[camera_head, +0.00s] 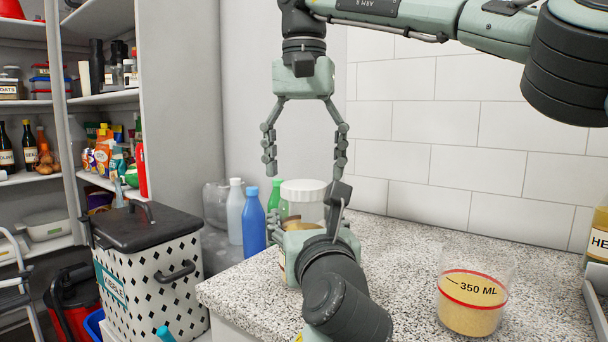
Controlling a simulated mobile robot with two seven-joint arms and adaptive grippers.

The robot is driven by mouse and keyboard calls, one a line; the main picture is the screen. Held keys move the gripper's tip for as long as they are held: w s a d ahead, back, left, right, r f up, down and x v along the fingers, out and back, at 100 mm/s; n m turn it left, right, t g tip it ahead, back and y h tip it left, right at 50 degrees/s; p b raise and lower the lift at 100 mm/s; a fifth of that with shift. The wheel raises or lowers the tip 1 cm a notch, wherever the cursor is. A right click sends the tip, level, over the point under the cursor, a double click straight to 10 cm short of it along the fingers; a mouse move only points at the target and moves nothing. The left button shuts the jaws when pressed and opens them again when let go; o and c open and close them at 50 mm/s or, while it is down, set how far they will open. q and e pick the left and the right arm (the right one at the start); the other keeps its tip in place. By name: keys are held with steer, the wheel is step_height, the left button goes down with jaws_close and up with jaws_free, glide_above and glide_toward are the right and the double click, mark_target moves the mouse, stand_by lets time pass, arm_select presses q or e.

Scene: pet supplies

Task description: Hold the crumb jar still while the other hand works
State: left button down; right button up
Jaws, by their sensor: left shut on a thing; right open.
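The crumb jar (303,190) has a wide white lid and a clear body, and stands on the speckled counter. My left gripper (313,222) is in front of it and shut on it, one finger showing at the jar's right side. The gripper and its wrist hide much of the jar's lower part. My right gripper (304,150) is open and empty, pointing down above the lid, with a gap between its fingertips and the lid.
A clear measuring cup (472,318) marked 350 ML holds tan grains on the counter (405,250) at right. Blue (254,225), white and green bottles stand left of the jar. A labelled jar (598,238) is at the right edge. A patterned kibble bin (155,290) stands left.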

steer(key=shift+f, duration=0.95)
